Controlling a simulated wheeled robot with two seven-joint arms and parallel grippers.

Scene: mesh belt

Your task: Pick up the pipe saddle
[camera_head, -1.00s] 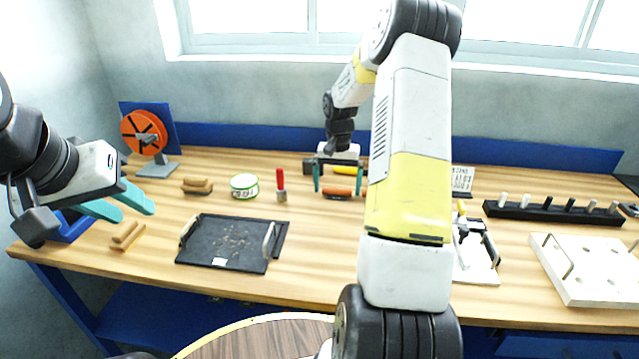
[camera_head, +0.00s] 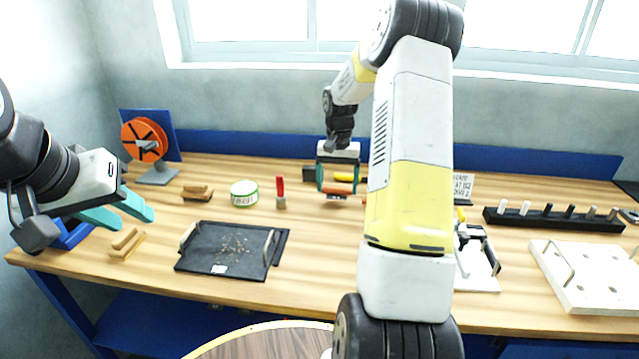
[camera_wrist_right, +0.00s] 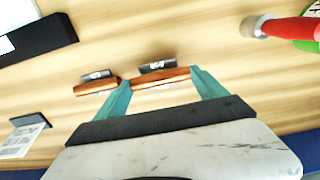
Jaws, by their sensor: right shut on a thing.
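A copper-brown bar-like piece with a dark lettered plate (camera_wrist_right: 160,80), which I take to be the pipe saddle, is between my right gripper's fingertips (camera_wrist_right: 160,84). My right gripper (camera_head: 337,188) is shut on its ends at the back middle of the bench. Whether the piece is clear of the bench I cannot tell. A similar, smaller-looking copper-brown piece (camera_wrist_right: 97,86) lies just left of it in the right wrist view. My left gripper (camera_head: 125,212) is open and empty above the bench's left end.
A black tray (camera_head: 190,262) with small bits on it lies left of centre. A red-handled brush (camera_head: 280,190), a green-rimmed tin (camera_head: 244,193) and an orange reel (camera_head: 144,137) stand behind it. A black peg rack (camera_head: 555,219) and a pale board (camera_head: 590,280) are at right.

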